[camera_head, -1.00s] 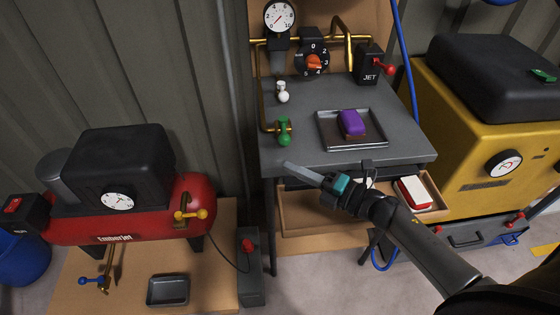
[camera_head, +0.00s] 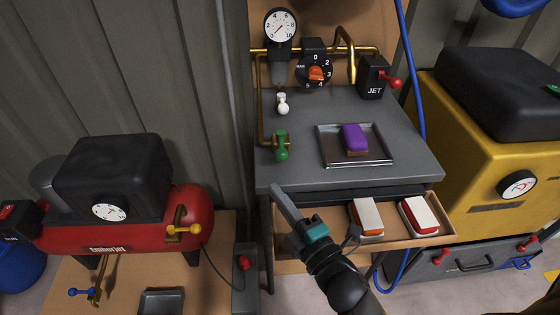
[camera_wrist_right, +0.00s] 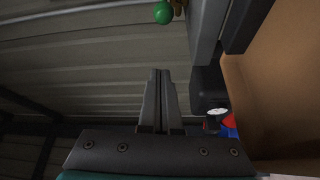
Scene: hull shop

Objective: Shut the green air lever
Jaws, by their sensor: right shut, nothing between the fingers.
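The green air lever (camera_head: 281,147) stands at the left front of the grey bench top, on a brass pipe fitting. Its round green knob (camera_wrist_right: 163,12) shows at the top edge of the right wrist view. My right gripper (camera_head: 277,190) is shut and empty. Its fingertips are just in front of the bench's front edge, below the lever in the head view and apart from it. In the right wrist view its two fingers (camera_wrist_right: 158,75) lie together. My left gripper is not in view.
A white lever (camera_head: 283,104) stands behind the green one. A metal tray (camera_head: 378,157) with a purple-topped block sits to the right. An open drawer (camera_head: 290,238) with two blocks juts out under the bench (camera_head: 300,178). A red compressor (camera_head: 130,237) stands at left.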

